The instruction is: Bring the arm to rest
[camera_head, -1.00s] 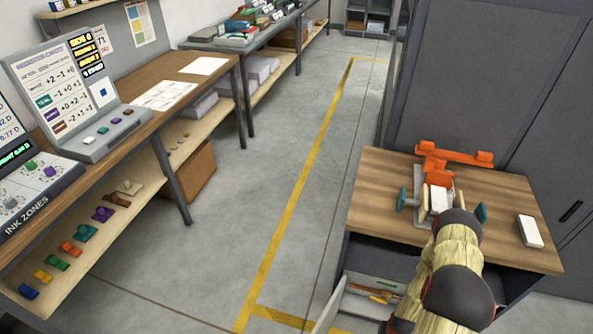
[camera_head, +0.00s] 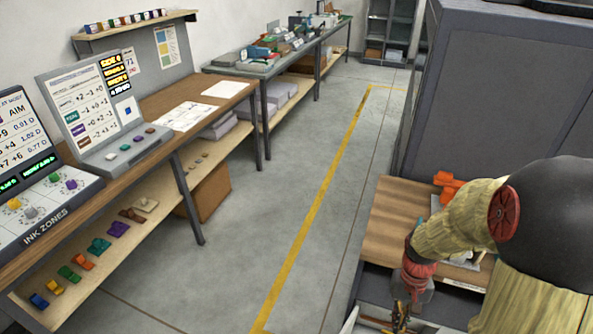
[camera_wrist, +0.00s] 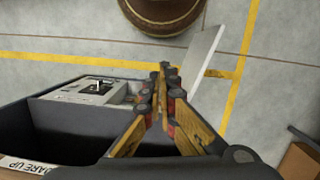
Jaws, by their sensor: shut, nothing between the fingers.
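My arm, with pale wood-like links and dark joints, reaches in from the right in the head view. My gripper (camera_head: 401,314) points downward at the front of the wooden-topped cabinet (camera_head: 388,222), near the bottom edge of the picture. In the wrist view my gripper (camera_wrist: 164,75) has its fingers together at the tips with nothing held. Below it are an open dark compartment (camera_wrist: 60,133), a pale panel (camera_wrist: 203,62) and the floor. The arm hides much of the cabinet top in the head view.
An orange part (camera_head: 446,186) shows on the cabinet top beside my arm. A tall grey cabinet (camera_head: 485,100) stands behind. A long workbench (camera_head: 160,112) with display consoles runs along the left. The grey floor (camera_head: 250,240) between is clear, with a yellow line.

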